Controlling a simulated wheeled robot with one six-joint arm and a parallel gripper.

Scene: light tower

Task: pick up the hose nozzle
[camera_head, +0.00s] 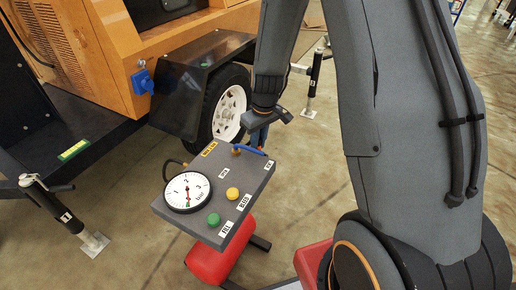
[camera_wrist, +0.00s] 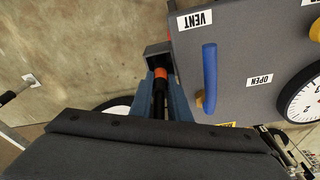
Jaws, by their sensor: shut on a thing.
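The hose nozzle (camera_wrist: 160,92) shows in the wrist view as a narrow black piece with an orange band. My gripper (camera_wrist: 161,100) is shut on it, with a blue-grey finger on each side. The nozzle lies along the edge of the grey panel, close to a dark bracket (camera_wrist: 157,52). I cannot tell whether it touches the bracket. In the head view my gripper (camera_head: 260,134) points down just behind the panel's far corner. The nozzle is mostly hidden there by the fingers and wrist.
The grey panel (camera_head: 226,162) carries a gauge (camera_head: 187,191), green button (camera_head: 214,219), yellow button (camera_head: 233,193) and blue lever (camera_head: 249,150). A red tank (camera_head: 210,264) is below. An orange trailer (camera_head: 184,40) with a wheel (camera_head: 230,112) stands behind. Open floor lies left of the panel.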

